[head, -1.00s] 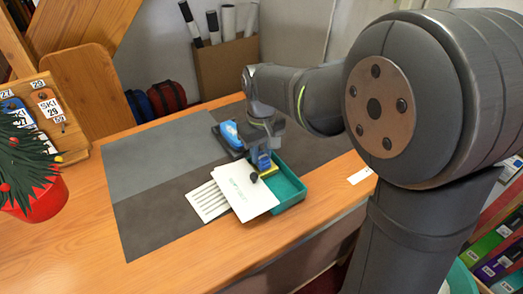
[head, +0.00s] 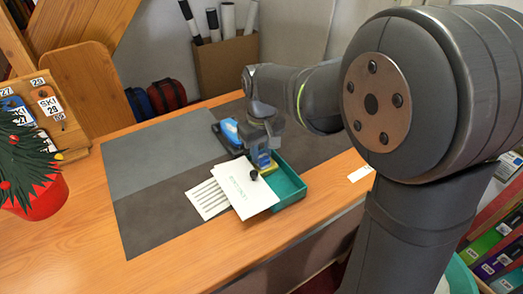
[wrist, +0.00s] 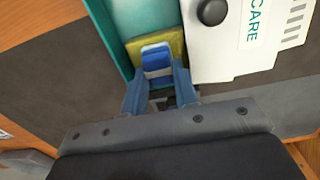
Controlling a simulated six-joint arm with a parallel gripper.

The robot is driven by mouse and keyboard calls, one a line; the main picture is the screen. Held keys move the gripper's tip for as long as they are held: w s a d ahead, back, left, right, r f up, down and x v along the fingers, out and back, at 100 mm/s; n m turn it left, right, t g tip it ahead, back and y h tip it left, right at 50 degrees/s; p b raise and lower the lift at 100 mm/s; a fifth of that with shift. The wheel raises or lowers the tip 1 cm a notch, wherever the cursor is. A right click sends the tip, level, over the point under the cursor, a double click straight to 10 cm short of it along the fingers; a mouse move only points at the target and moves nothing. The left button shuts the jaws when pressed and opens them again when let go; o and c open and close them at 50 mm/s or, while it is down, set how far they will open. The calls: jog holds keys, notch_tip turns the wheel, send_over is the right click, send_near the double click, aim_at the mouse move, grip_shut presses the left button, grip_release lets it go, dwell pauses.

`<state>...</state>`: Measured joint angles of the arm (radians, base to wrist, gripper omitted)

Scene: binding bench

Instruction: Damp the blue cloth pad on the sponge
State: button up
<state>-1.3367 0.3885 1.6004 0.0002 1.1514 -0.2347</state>
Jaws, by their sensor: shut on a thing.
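My gripper (wrist: 158,90) has blue fingers and is shut on the blue cloth pad (wrist: 156,58), a small blue block with a pale band. The pad is over the yellow sponge (wrist: 178,44), which sits in one end of the teal tray (wrist: 143,18). Whether the pad presses on the sponge or hangs just above it I cannot tell. In the head view my gripper (head: 262,160) points down into the far end of the tray (head: 290,190), and the pad is mostly hidden there.
A white lettered panel (head: 245,192) with a black knob (head: 254,175) lies beside and partly over the tray, next to a striped white sheet (head: 207,198). A blue-and-white object (head: 230,132) stands behind on the dark mat. The mat's left part (head: 150,175) is clear.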

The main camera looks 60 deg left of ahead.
aim_at(262, 155)
dwell(0.5)
jog(key=shift+r, duration=3.45)
